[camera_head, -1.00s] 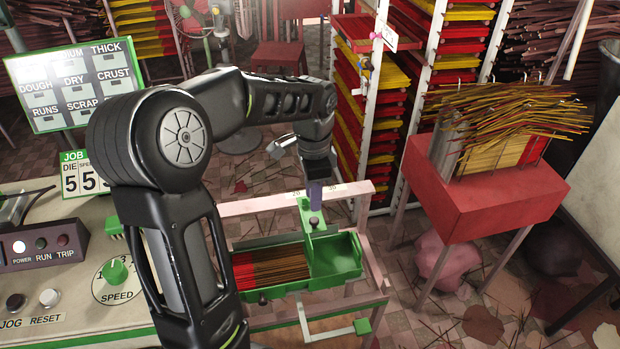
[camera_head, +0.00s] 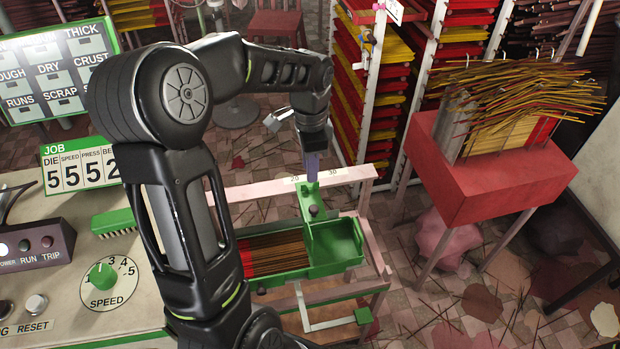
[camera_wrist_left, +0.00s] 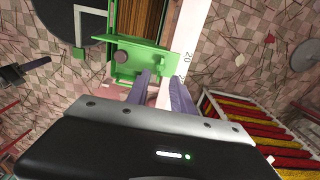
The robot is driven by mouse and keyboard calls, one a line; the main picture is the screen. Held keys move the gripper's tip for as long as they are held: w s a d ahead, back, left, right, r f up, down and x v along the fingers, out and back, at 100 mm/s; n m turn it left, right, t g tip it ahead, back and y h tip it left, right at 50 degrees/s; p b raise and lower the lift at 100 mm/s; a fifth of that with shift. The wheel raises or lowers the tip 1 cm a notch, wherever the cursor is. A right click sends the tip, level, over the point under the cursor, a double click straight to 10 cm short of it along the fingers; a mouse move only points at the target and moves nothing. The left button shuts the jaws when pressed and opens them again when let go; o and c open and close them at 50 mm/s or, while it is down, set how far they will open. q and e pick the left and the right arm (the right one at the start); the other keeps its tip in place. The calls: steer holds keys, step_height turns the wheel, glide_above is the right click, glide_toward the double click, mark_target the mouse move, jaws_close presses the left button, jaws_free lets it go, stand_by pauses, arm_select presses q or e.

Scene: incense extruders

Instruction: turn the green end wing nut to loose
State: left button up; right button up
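The green end piece (camera_head: 325,234) sits at the right of a tray of brown sticks (camera_head: 275,252). Its upright plate stands against the pale numbered rail (camera_head: 345,176). A dark round knob (camera_head: 314,211) is on the green end piece and also shows in the wrist view (camera_wrist_left: 122,57). My left gripper (camera_head: 311,178) points down at the top of the upright plate, by the rail. In the wrist view its two purple fingers (camera_wrist_left: 161,75) are apart, beside the green plate and rail.
A control desk with a green speed knob (camera_head: 103,276) and a green brush (camera_head: 113,222) is at left. A red stand (camera_head: 485,180) bears incense sticks at right. Racks of red and yellow trays (camera_head: 370,95) stand behind. Sticks litter the floor.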

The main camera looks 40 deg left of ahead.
mark_target(310, 186)
arm_select(q)
step_height(310, 186, down, 5)
steer(key=shift+f+p, duration=0.2)
steer(key=shift+p, duration=0.1)
jaws_close()
stand_by(0.5)
